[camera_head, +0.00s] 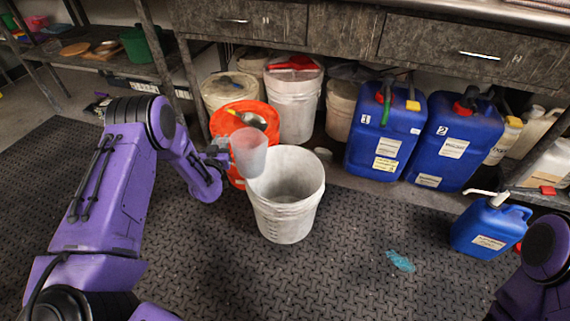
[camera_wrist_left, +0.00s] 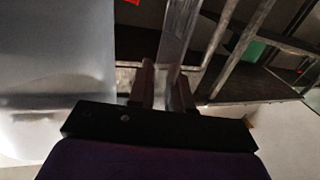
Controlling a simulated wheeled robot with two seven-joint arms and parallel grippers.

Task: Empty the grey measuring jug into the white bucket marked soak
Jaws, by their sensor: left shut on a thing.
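The grey measuring jug (camera_head: 248,154) is a translucent, tapered cup held at the left rim of the white bucket, and looks nearly upright. Whether it touches the rim, and what it holds, I cannot tell. My left gripper (camera_head: 220,152) is shut on the jug's handle side. In the left wrist view its fingers (camera_wrist_left: 162,88) close on a grey upright strip, with the jug's pale wall (camera_wrist_left: 55,50) to the left. The open white bucket (camera_head: 284,218) stands on the mat; no marking on it is legible. My right gripper is out of view; only part of that arm shows.
White buckets and blue canisters (camera_head: 387,135) line the back under the counter. A small blue canister (camera_head: 485,232) stands at right. A blue crumpled item (camera_head: 400,261) lies on the mostly clear mat.

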